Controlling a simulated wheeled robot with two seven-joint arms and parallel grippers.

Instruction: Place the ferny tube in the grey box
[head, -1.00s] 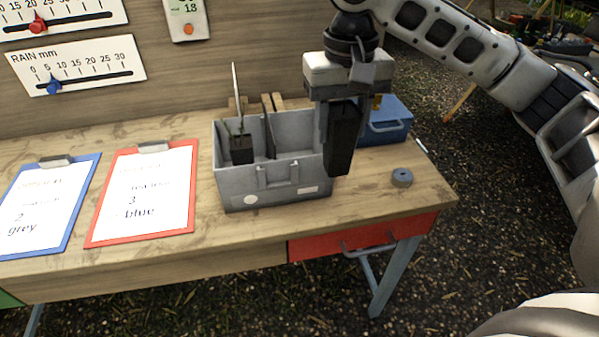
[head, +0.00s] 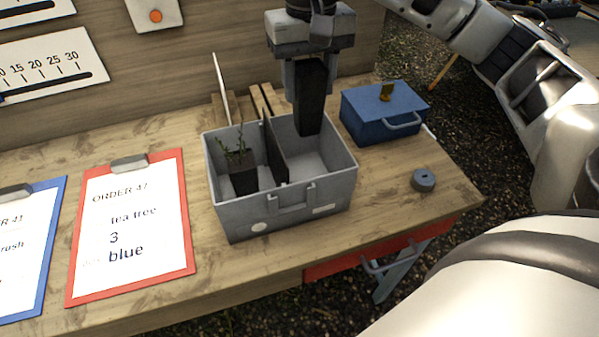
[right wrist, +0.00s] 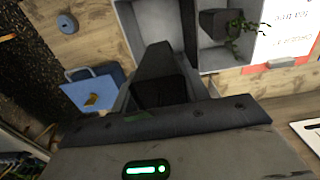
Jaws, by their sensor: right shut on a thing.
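The grey box (head: 237,213) stands on the bench, with a dark divider (head: 274,150) across its inside. A dark pot with a small leafy plant (head: 242,178) stands in its left compartment. My right gripper (head: 309,82) is shut on a dark, tapered tube (head: 309,108), held upright over the right compartment. I cannot tell whether its lower end is below the rim. The tube also shows in the right wrist view (right wrist: 160,72); its plant is mostly hidden by my gripper, with only a bit of green visible. My left gripper is not in view.
A blue lidded box (head: 375,128) stands right of the grey box. A small grey ring (head: 423,180) lies near the bench's right end. A red clipboard (head: 82,258) and a blue clipboard (head: 42,270) lie to the left. A thin white panel (head: 221,88) stands behind the grey box.

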